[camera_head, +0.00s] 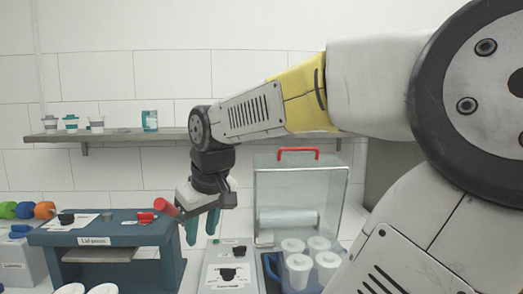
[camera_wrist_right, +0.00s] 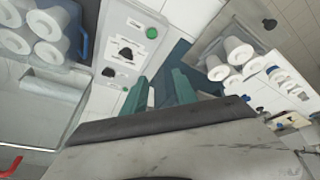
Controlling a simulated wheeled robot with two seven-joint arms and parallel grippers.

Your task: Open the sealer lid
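The sealer's clear lid (camera_head: 277,193) stands upright at the back of the sealer, with its red handle (camera_head: 299,151) along the top edge. In the right wrist view the clear panel (camera_wrist_right: 42,108) is at the left and the red handle (camera_wrist_right: 10,166) is at the lower left corner. My right gripper (camera_head: 201,228) points down, left of the lid and apart from the handle. Its teal fingers are spread with nothing between them. My left gripper is out of view.
A white control box (camera_head: 217,258) with black knobs stands below my right gripper; its green button (camera_wrist_right: 152,33) shows in the wrist view. The blue lid press (camera_head: 87,236) with a red-ended lever is to the left. A shelf (camera_head: 105,137) with small cups runs behind.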

